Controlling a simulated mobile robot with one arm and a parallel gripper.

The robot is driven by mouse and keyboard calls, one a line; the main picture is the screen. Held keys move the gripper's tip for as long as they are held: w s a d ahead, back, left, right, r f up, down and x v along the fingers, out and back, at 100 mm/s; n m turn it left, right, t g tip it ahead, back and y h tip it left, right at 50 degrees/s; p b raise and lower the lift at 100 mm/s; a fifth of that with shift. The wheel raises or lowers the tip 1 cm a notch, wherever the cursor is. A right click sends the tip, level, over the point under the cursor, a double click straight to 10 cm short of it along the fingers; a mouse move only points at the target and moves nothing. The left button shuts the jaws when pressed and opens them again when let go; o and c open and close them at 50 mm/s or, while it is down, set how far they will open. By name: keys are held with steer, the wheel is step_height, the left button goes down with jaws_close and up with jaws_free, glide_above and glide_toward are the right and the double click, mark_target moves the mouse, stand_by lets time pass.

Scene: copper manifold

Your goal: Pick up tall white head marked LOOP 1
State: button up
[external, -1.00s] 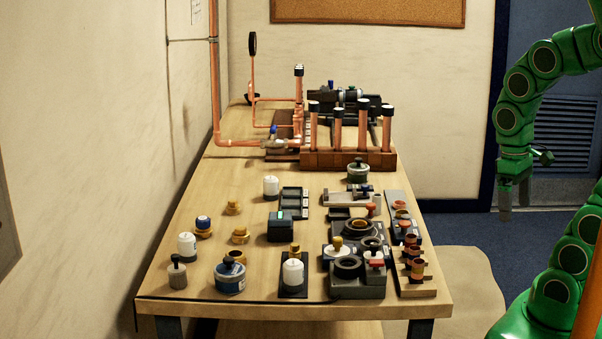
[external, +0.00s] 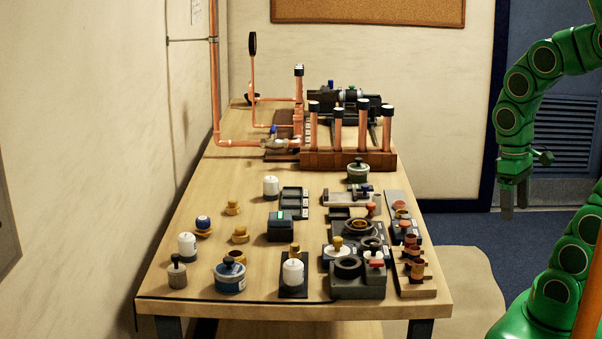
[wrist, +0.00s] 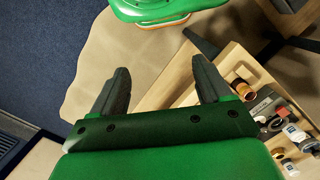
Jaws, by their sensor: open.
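Several white heads stand on the wooden bench in the external view: one at the back (external: 271,187), one at the left (external: 187,245), one on a dark plate at the front (external: 292,272), and one with a yellow top (external: 338,248). Their lettering is too small to read, so I cannot tell which is marked LOOP 1. My gripper (external: 514,200) hangs right of the bench, well apart from all of them. In the wrist view my gripper (wrist: 162,80) has its fingers spread, with nothing between them.
Upright copper pipes on a wooden block (external: 348,160) stand farther back. Copper piping runs up the left wall. The floor right of the bench is clear.

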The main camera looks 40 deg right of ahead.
steer(key=w+a+m+y, duration=0.4)
steer(key=w+a, duration=1)
steer(key=w, duration=0.3)
steer(key=w+a+m+y, duration=0.5)
steer(key=w+a, duration=0.8)
steer(key=w, duration=0.3)
steer(key=m+t+y, duration=0.3)
steer(key=m+y, duration=0.1)
steer(key=m, duration=0.6)
glide_toward(188, 241)
steer(key=shift+w+a+f, duration=0.2)
steer(key=shift+f, duration=0.35)
steer(key=shift+w+a+f, duration=0.15)
steer(key=shift+w+f, duration=0.05)
steer(key=shift+f, duration=0.35)
steer(key=shift+w+a+f, duration=0.2)
steer(key=shift+w+f, duration=0.05)
steer(key=shift+x, duration=1.1)
steer(key=shift+w+r+x, duration=0.1)
steer(key=shift+w+x, duration=0.05)
steer(key=shift+x, duration=0.7)
steer(key=shift+w+r+x, duration=0.1)
steer(key=shift+w+x, duration=0.05)
steer(key=shift+x, duration=0.75)
steer(key=shift+w+x, duration=0.15)
steer(key=shift+x, duration=0.7)
steer(key=c, duration=1.1)
